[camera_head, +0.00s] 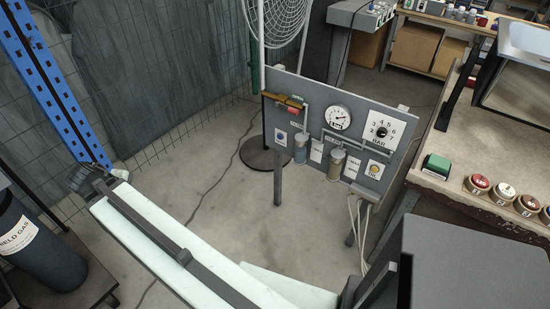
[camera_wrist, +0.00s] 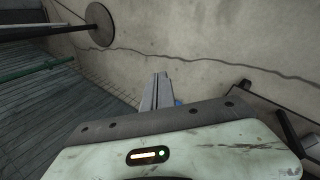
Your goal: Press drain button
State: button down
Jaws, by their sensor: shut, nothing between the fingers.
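A grey control panel (camera_head: 315,140) stands on legs in the middle of the head view. It carries a blue round button (camera_head: 281,136) at its left and a yellow round button (camera_head: 375,169) at its lower right. The labels are too small to read, so I cannot tell which is the drain button. My gripper (camera_head: 82,180) is far left of the panel, at the end of my pale arm, near the blue rack upright. In the wrist view my gripper (camera_wrist: 161,92) is shut and empty, with floor beyond it. The panel face is not visible there.
The panel also bears a round gauge (camera_head: 338,117), a numbered dial (camera_head: 382,132) and two filter bowls. A blue upright (camera_head: 62,95) and a dark gas cylinder (camera_head: 35,245) stand left. A workbench (camera_head: 425,170) is at right. Open floor (camera_head: 215,195) lies between arm and panel.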

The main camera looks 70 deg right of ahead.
aim_at(280, 138)
jog(key=s+d+f+n+g+h+b, duration=0.1)
jog(key=s+d+f+n+h+b, duration=0.1)
jog(key=s+d+f+b, duration=0.5)
jog(key=d+f+n+g+h+b, duration=0.1)
jog(key=d+h+b, duration=0.3)
jog(key=d, duration=0.7)
jog(key=s+d+f+n+h+b, duration=0.15)
jog(key=s+d+f+b, duration=0.25)
jog(key=d+b, duration=0.4)
jog(key=s+d+f+n+g+h+b, duration=0.1)
jog(key=s+d+n+g+h+b, duration=0.2)
jog(key=s+d+n+b, duration=0.5)
jog(key=s+d+h+b, duration=0.1)
jog(key=s+d+b, duration=0.2)
jog(key=s+d, duration=0.2)
jog(key=shift+s+d+f+b, duration=0.2)
jog(key=shift+d+f+b, duration=0.15)
jog(key=shift+d, duration=0.9)
jog(key=x, duration=1.4)
jog(key=shift+s+r, duration=0.1)
jog(key=shift+r, duration=0.1)
